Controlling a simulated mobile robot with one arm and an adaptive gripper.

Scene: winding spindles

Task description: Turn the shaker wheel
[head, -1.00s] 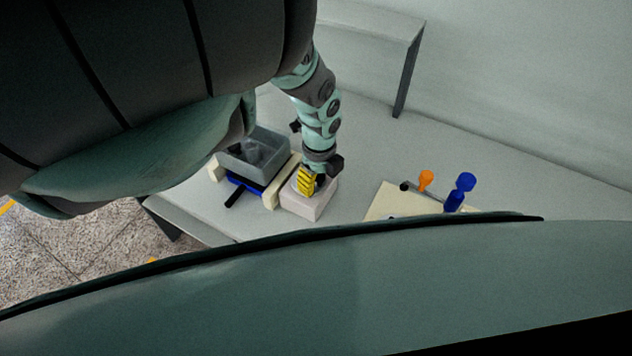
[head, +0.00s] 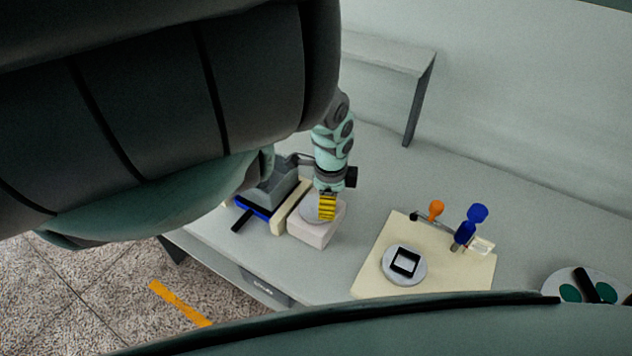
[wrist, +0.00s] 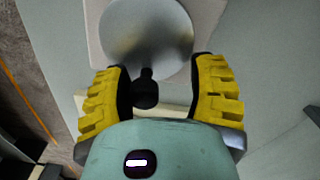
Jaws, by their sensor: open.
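The shaker wheel appears to be the pale grey disc (wrist: 147,38) on a pale block; it also shows in the head view (head: 309,213), partly covered by my gripper. A black knob (wrist: 146,92) stands at the disc's near edge in the wrist view. My gripper (wrist: 161,78) has its yellow-padded fingers spread wide, with the knob between them, nearer the left finger. A gap shows on the knob's right; contact on its left is hard to tell. In the head view my gripper (head: 327,207) is over the block (head: 314,235).
A grey bin (head: 272,192) on a blue base stands just left of the block, beside a cream bar (head: 291,207). To the right, a cream board (head: 455,268) carries a round dial, an orange knob and a blue handle. Clear table lies between block and board.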

